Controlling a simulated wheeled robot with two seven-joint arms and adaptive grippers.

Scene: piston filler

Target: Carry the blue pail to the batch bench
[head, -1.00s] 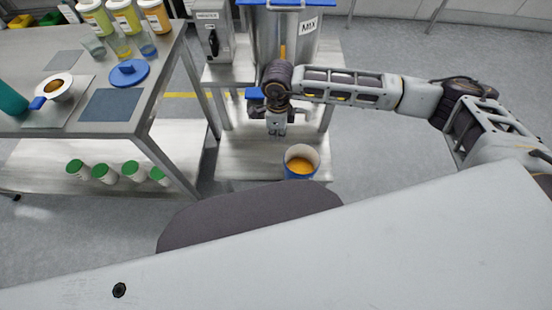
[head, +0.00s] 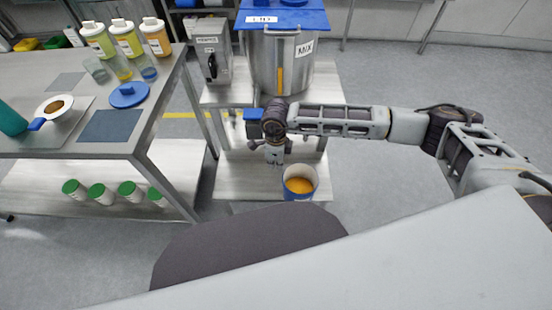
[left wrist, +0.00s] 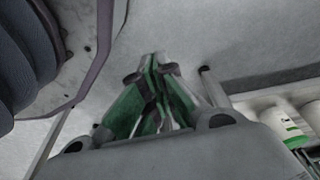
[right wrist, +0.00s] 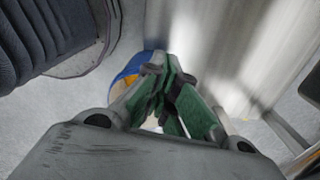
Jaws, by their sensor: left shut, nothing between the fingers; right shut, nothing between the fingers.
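The blue pail (head: 299,196) holds orange-yellow contents and stands upright on the low front shelf under the mixing tank. It also shows in the right wrist view (right wrist: 130,72), partly hidden behind my fingers. My right gripper (head: 274,160) points down just left of and behind the pail, shut and empty, not around its rim. Its fingers also show in the right wrist view (right wrist: 172,75). My left gripper is out of the head view; in the left wrist view (left wrist: 155,65) its fingers are shut and empty. A metal bench (head: 60,148) stands at left; no label confirms it is the batch bench.
The steel tank (head: 262,65) with a blue lid stands behind the pail, beside a grey control box (head: 212,50). The bench carries bottles, beakers, a blue lid (head: 129,96) and a scale with a dish. Open floor lies right.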

